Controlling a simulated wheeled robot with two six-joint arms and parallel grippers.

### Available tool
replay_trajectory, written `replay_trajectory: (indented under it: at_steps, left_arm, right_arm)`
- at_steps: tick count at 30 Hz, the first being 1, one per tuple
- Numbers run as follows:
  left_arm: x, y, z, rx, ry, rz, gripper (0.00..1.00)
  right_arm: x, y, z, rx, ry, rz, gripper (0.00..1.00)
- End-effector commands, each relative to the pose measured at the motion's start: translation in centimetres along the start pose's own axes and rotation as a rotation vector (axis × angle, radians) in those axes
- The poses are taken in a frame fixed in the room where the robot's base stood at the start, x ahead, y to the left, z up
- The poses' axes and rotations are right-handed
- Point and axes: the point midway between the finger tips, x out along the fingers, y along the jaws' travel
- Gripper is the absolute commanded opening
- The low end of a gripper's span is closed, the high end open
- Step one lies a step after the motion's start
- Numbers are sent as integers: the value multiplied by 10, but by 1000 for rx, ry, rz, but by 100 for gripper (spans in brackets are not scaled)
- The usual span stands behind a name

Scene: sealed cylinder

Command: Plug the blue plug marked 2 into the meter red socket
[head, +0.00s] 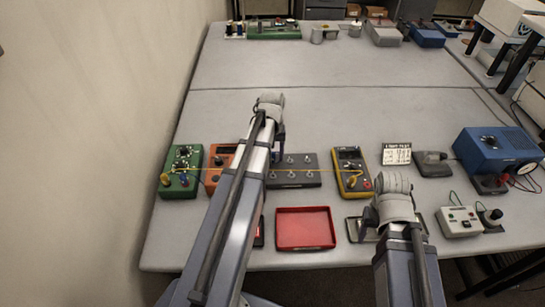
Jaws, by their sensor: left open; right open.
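A yellow meter (351,173) lies right of the middle of the table, with a yellow plug on its lower part and a red spot, perhaps its red socket (367,184), at its lower right. An orange meter (215,162) is partly hidden behind my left arm. A green box (181,170) at the left carries a yellow plug and a small blue piece (184,181), perhaps the blue plug; no number is readable. My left gripper (279,150) is open above the grey panel, mostly hidden by its arm. My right gripper (364,225) is open below the yellow meter, over a tray.
A thin yellow cable (300,171) runs from the green box to the yellow meter. A grey panel (292,179) with several sockets lies between the meters. A red tray (305,244) is at the front. A drill, blue unit (490,150) and white box (459,222) stand right. The table's middle is clear.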

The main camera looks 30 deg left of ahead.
Motion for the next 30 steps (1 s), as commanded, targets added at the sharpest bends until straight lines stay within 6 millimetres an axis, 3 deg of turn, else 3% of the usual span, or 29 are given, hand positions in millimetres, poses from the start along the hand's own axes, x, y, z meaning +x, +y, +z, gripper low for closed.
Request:
replay_trajectory:
  at_steps: [10, 26, 30]
  left_arm:
    - [0, 0, 0, 0, 0, 0, 60]
    - [0, 0, 0, 0, 0, 0, 2]
    - [0, 0, 0, 0, 0, 0, 0]
  right_arm:
    - [0, 0, 0, 0, 0, 0, 62]
    - [0, 0, 0, 0, 0, 0, 62]
    - [0, 0, 0, 0, 0, 0, 62]
